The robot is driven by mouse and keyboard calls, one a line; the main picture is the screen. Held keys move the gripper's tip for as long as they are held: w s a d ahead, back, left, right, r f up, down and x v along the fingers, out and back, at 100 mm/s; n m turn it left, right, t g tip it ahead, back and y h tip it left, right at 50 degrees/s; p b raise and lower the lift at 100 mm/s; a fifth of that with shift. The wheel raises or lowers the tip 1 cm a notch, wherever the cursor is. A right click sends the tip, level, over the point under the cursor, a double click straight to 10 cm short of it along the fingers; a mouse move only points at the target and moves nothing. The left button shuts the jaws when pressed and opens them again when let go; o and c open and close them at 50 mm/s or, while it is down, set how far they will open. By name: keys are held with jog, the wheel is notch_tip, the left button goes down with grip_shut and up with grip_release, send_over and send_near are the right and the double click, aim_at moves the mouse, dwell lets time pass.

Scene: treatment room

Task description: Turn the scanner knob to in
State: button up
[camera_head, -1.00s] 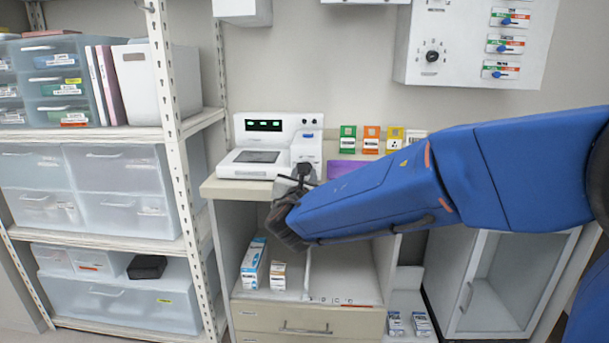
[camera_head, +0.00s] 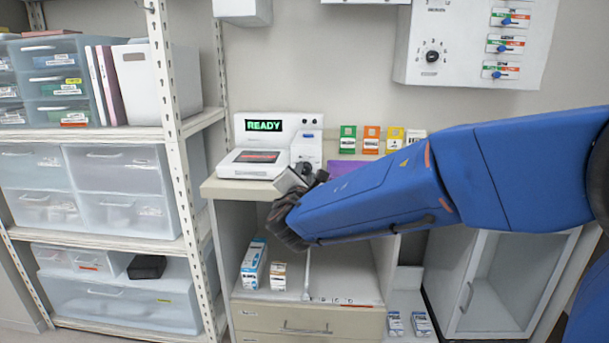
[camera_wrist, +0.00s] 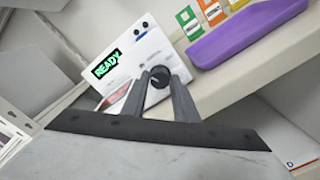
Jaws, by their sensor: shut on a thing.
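The scanner (camera_head: 255,165) is a white machine on the counter, with a green READY on its dark display (camera_head: 264,125). It also shows, tilted, in the wrist view (camera_wrist: 118,62). Its dark round knob (camera_wrist: 158,79) is on the front right part, between my fingertips. My gripper (camera_wrist: 160,82) is shut on the knob. In the head view my gripper (camera_head: 300,178) is at the scanner's front right corner, and my blue arm reaches in from the right. The knob's markings are too small to read.
A purple tray (camera_wrist: 235,36) lies on the counter right of the scanner, below several coloured cards (camera_head: 371,140) on the wall. A white shelf post (camera_head: 168,100) stands left of the counter. Boxes (camera_head: 254,262) stand in the open compartment below.

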jog(key=o, duration=1.1)
jog(key=shift+c, duration=0.2)
jog(key=shift+s, duration=0.15)
jog(key=s, duration=1.7)
jog(key=shift+a, duration=0.25)
jog(key=shift+s, duration=0.1)
